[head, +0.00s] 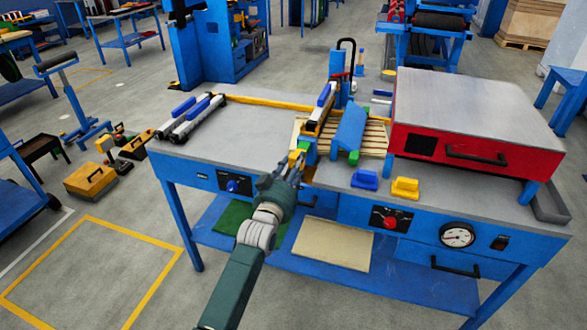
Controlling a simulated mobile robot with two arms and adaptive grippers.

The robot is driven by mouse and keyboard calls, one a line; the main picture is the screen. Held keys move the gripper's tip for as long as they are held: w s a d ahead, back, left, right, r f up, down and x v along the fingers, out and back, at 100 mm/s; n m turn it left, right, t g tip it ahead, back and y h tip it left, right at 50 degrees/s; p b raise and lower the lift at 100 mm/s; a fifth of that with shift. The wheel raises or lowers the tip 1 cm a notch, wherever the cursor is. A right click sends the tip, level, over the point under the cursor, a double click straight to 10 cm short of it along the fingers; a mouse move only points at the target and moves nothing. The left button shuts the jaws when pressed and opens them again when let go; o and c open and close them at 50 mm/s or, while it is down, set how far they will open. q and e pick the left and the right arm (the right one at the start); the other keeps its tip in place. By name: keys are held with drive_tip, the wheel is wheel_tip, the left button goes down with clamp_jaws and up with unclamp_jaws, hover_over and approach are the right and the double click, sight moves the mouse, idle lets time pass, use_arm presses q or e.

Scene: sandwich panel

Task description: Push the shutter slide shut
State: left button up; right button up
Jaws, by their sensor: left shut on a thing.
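My left gripper (295,167) reaches in from the bottom to the front middle of the workbench. Its fingertips are at a small yellow block (296,158) and look closed on it; the fingers hide part of the block. The block sits at the near end of a long blue, white and yellow slide assembly (318,112), which I take for the shutter slide. It runs away from me beside a slatted wooden bed (373,138). How far the slide stands open is too small to tell. My right gripper is not in view.
A blue tilted piece (349,128) stands just right of the slide. A red box with a grey top (475,120) fills the bench's right side. Blue and yellow blocks (405,188) lie at the front edge.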

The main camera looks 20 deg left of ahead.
use_arm(q)
drive_tip(key=shift+w+b, duration=1.1)
drive_tip(key=shift+w, duration=0.7)
drive_tip(key=o, duration=0.9)
drive_tip(key=shift+w+d, duration=0.1)
drive_tip(key=shift+c, duration=0.2)
drive_tip(key=s+p, duration=0.2)
drive_tip(key=s, duration=0.1)
drive_tip(key=shift+r+p, duration=0.1)
drive_tip(key=shift+p, duration=0.3)
drive_tip(key=s+p, duration=0.4)
drive_tip(key=s, duration=0.2)
drive_tip(key=shift+a, duration=0.2)
